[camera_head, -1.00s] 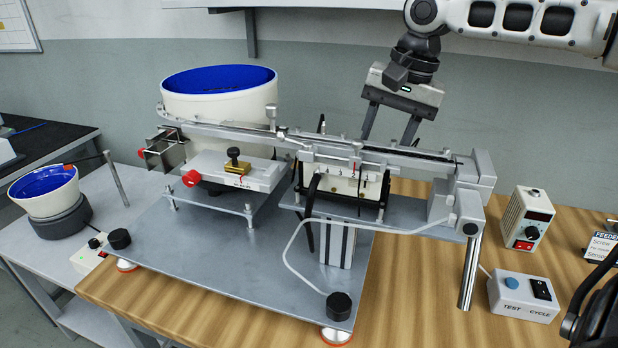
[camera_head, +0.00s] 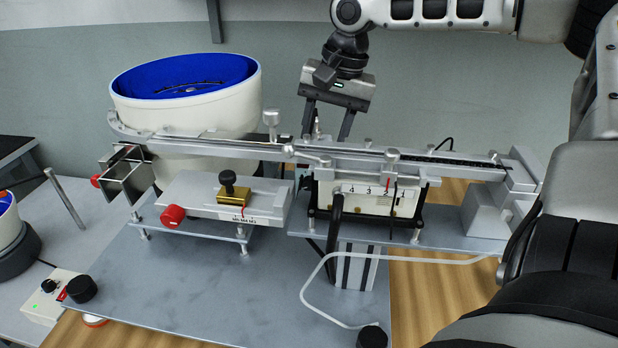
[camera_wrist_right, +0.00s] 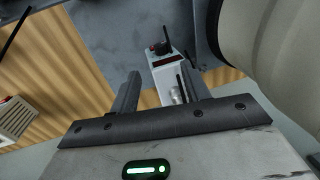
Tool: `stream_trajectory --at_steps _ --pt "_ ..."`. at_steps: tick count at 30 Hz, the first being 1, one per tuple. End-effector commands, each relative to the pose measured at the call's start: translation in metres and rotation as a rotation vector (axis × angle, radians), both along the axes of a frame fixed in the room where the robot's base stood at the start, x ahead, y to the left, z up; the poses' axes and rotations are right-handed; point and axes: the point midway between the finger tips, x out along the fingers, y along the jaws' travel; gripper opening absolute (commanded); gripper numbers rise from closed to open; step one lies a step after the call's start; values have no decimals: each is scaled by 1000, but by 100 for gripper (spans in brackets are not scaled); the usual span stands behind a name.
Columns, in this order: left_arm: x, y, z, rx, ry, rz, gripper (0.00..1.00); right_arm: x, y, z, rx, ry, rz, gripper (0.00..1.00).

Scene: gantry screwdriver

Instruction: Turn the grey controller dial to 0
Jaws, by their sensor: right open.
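A narrow light-grey controller box (camera_wrist_right: 165,72) shows between my fingers in the right wrist view. It has a dark red display strip, a black part at its far end and a silvery round dial (camera_wrist_right: 178,95) near the right finger. The dial's setting cannot be read. In the head view this box is hidden behind the feeder and rail. My right gripper (camera_head: 326,130) hangs fingers-down behind the rail. In its wrist view (camera_wrist_right: 160,75) the fingers are apart with nothing held, and the box lies beyond them. My left gripper is not in view.
A long metal rail (camera_head: 400,160) crosses in front of my right gripper. A large white bowl feeder (camera_head: 185,115) with a blue inside stands left. A small white box (camera_head: 45,305) with a black knob is at lower left. The metal plate (camera_head: 190,290) has bare room in front.

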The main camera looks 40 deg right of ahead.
Motion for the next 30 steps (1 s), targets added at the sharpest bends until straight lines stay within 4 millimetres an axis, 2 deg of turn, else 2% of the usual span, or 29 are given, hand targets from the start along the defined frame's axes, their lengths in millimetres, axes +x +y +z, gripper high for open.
stream_trajectory --at_steps 1,6,12,15,21,29,30 --pt "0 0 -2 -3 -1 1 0 1 2 -15 0 6 1 47" --pt "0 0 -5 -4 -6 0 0 7 6 -52 -2 6 0 47" --pt "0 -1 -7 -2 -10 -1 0 13 11 -87 0 4 0 47" --pt "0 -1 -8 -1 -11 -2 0 16 13 -98 -2 2 1 47" --pt "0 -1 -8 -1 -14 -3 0 18 14 -109 -1 -1 0 47" --pt "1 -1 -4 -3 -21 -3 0 18 14 -109 -1 -1 0 47" --pt "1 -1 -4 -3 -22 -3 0 18 14 -109 -1 -1 0 36"
